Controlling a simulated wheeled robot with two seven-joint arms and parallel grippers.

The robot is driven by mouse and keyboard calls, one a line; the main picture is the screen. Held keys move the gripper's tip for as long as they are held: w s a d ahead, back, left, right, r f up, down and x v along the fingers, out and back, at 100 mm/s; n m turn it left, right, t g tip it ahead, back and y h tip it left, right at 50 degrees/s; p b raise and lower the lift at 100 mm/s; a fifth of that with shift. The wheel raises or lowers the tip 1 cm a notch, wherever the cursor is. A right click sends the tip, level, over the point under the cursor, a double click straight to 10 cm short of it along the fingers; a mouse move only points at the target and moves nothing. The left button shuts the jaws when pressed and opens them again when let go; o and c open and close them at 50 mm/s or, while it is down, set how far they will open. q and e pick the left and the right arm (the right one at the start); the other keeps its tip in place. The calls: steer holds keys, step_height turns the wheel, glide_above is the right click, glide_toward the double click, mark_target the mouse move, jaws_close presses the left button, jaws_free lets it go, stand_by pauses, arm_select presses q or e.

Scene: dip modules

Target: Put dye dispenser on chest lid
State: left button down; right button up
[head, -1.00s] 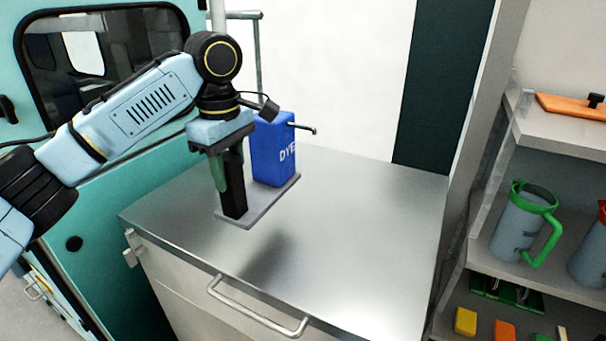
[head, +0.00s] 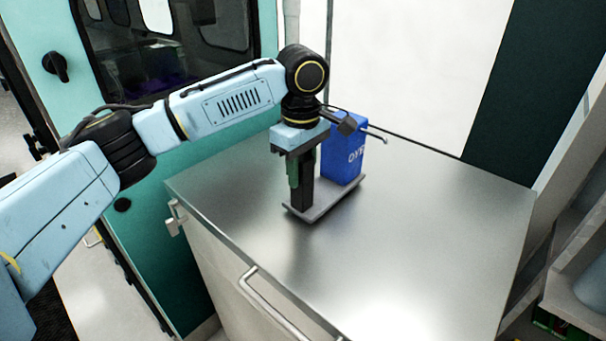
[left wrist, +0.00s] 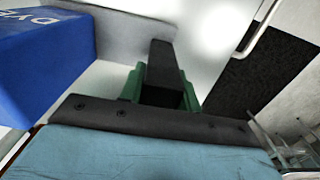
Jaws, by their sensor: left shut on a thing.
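The dye dispenser (head: 343,150) is a blue box marked DYE, upright on a flat grey base plate, with a thin spout at its upper right. It also shows in the left wrist view (left wrist: 45,62) at the upper left. My left gripper (head: 301,188) points down beside the blue box, shut on the dispenser at a black upright part over the plate. The chest lid (head: 430,225) is a broad, bare metal top under the dispenser. The plate is at or just above the back left part of the lid; I cannot tell whether they touch. My right gripper is out of view.
The lid is clear to the right and front. A metal handle (head: 270,305) runs along the chest's front. A teal door (head: 150,215) with a dark window stands at the left. Grey shelving (head: 570,235) stands close at the right.

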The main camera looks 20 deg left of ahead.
arm_select(q)
steer(key=shift+w+f, duration=0.1)
steer(key=shift+f, duration=0.5)
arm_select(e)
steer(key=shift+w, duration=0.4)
arm_select(q)
steer(key=c, duration=1)
jaws_free()
steer(key=shift+f, duration=0.1)
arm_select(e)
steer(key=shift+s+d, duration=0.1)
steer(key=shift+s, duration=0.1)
arm_select(q)
step_height(320, 180, up, 12)
steer(key=shift+r+p, duration=0.1)
steer(key=shift+p, duration=0.6)
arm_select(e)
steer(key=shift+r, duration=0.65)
